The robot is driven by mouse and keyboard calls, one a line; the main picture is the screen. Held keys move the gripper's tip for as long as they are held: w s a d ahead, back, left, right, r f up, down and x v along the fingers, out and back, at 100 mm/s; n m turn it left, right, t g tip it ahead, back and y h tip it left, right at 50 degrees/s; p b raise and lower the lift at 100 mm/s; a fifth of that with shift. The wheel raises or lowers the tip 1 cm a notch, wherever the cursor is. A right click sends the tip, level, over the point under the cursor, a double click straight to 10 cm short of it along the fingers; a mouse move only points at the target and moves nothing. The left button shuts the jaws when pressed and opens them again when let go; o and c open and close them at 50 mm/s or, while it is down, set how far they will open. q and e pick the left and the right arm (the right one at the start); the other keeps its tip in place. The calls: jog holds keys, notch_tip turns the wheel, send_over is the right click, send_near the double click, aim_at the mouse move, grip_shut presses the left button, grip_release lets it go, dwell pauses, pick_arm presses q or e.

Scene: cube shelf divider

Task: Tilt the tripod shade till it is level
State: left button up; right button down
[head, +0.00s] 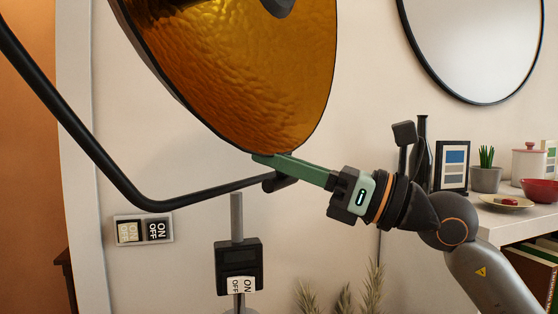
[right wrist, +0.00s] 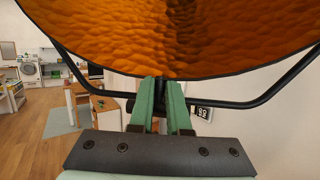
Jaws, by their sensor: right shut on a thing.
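The tripod shade (head: 250,70) is a large dark-rimmed bowl with a hammered amber inside, and it hangs tilted in the upper part of the head view. It fills the top of the right wrist view (right wrist: 160,40). A black bent yoke (head: 120,186) runs below it to a grey pole (head: 237,215). My right gripper (head: 268,160) comes in from the right with green fingers at the shade's lower rim. In the right wrist view its fingers (right wrist: 160,95) are close together at the rim and yoke middle; the exact grip point is hidden. My left gripper is not in view.
A black switch box (head: 238,262) sits low on the pole. A wall switch plate (head: 143,230) is at left. At right, a shelf (head: 510,225) carries a black bottle, a framed picture (head: 452,166), a plant pot (head: 486,178) and a red bowl (head: 540,190), close to my right arm.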

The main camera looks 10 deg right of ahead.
jog(key=c, duration=1.2)
grip_release()
jog(key=shift+o, duration=0.2)
jog(key=b+v, duration=0.3)
jog(key=v, duration=0.9)
jog(key=shift+d+b, duration=0.2)
jog(key=shift+b, duration=0.15)
jog(key=shift+s, duration=0.15)
